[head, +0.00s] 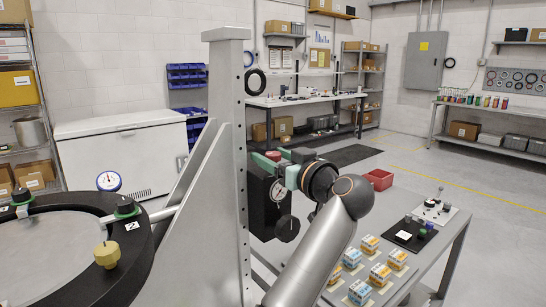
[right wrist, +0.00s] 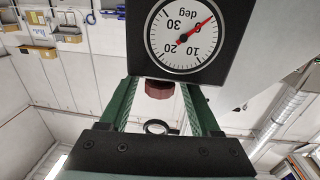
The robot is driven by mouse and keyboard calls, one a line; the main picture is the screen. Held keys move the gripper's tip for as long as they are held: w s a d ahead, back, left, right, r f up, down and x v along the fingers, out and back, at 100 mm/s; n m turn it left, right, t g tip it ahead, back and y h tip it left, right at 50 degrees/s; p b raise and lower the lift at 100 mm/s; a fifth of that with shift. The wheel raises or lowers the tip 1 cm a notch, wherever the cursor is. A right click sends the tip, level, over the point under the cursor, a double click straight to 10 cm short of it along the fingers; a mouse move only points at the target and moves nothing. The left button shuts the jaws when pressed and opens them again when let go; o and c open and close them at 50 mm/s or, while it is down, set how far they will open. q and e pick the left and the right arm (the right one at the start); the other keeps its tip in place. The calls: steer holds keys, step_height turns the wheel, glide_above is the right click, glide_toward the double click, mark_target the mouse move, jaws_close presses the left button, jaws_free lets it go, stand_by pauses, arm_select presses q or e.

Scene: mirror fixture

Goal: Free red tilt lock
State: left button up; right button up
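The red tilt lock (head: 273,155) is a small red knob on top of a black box (head: 262,205) with a white dial (head: 280,190). The box is on the tall grey upright. In the right wrist view the red lock (right wrist: 158,89) shows between the two green fingers, with a gap on each side. The dial (right wrist: 183,36) appears upside down there, its red needle near the 0 mark. My right gripper (head: 284,161) is open at the lock; the box hides its fingertips in the wrist view. My left gripper is not in view.
The grey upright (head: 228,150) stands left of my right arm. A round mirror (head: 45,258) in a black ring with a yellow knob (head: 107,254) fills the lower left.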

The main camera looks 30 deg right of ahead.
jaws_close()
steer(key=shift+d+n+y, duration=0.1)
steer(key=shift+n+y, duration=0.3)
steer(key=shift+y, duration=0.3)
steer(key=n+y+b, duration=0.1)
steer(key=n+y, duration=0.1)
steer(key=shift+f+y, duration=0.15)
steer(key=shift+y, duration=0.25)
steer(key=n+g+y, duration=0.2)
steer(key=y, duration=0.1)
steer(key=n+g+y+b, duration=0.1)
steer(key=n+g+y, duration=0.1)
steer(key=n+y, duration=0.1)
steer(key=shift+y, duration=0.7)
steer(key=shift+n+g+y, duration=1)
steer(key=shift+y, duration=0.1)
steer(key=shift+r+n+g+y, duration=0.25)
steer(key=shift+n+g+y, duration=0.55)
steer(key=shift+g, duration=0.3)
steer(key=shift+n+g+y+p, duration=0.7)
steer(key=shift+n+g+p, duration=0.25)
steer(key=shift+g, duration=0.25)
steer(key=shift+s+n+g+y+p, duration=0.1)
steer(key=shift+n+g+y+p, duration=0.3)
steer(key=shift+n+g, duration=0.55)
steer(key=shift+f+g, duration=0.1)
steer(key=shift+g, duration=0.45)
